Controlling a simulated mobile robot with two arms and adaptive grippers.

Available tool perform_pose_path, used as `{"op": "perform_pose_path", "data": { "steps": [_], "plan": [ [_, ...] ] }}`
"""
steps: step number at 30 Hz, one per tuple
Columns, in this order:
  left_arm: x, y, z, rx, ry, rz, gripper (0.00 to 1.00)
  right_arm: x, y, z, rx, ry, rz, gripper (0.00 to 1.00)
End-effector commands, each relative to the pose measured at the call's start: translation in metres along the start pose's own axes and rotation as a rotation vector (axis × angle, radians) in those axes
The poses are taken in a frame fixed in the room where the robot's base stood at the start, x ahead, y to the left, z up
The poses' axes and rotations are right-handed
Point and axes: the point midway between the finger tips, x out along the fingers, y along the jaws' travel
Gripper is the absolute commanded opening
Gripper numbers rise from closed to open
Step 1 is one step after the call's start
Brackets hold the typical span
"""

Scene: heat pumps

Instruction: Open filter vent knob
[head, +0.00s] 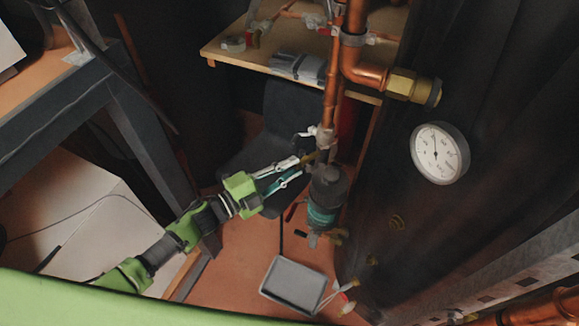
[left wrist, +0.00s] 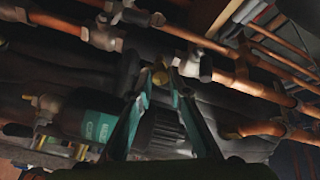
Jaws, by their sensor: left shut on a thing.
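The filter (head: 327,190) is a dark upright canister with a teal band, mounted below the vertical copper pipe. My left gripper (head: 306,163) reaches it from the left, with its fingertips at the filter's top. In the left wrist view the small brass vent knob (left wrist: 160,74) sits between the two fingertips, and the gripper (left wrist: 161,86) is shut on it. The filter body with its teal label (left wrist: 98,128) lies to the left and below the fingers there. How far the knob is turned cannot be told. My right gripper is in neither view.
Copper pipes (head: 368,72) with a brass fitting (head: 408,86) run above the filter. A round dial gauge (head: 439,153) is on the dark surface at right. A wooden shelf (head: 225,52) holds grey gloves (head: 298,67). A grey tray (head: 293,285) lies on the floor.

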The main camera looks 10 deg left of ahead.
Motion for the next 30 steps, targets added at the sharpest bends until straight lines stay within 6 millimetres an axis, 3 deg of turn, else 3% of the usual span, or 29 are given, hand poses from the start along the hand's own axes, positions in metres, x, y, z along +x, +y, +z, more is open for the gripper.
{"op": "perform_pose_path", "data": {
  "steps": [9,24,25,26,30],
  "plan": [
    [-0.0004,0.0003,0.0012,-0.102,-0.003,0.001,0.00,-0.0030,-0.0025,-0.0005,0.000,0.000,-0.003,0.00],
    [-0.0005,0.0007,0.0013,-0.116,-0.003,0.001,0.00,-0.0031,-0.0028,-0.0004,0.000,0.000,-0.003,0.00],
    [-0.0005,0.0007,0.0013,-0.116,-0.003,0.001,0.25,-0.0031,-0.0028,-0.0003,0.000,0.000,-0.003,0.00],
    [-0.0005,0.0007,0.0013,-0.116,-0.003,0.001,0.32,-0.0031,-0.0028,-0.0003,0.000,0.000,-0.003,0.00],
    [-0.0004,0.0006,0.0009,-0.116,-0.002,0.001,0.34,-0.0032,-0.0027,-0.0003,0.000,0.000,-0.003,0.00]
  ]
}}
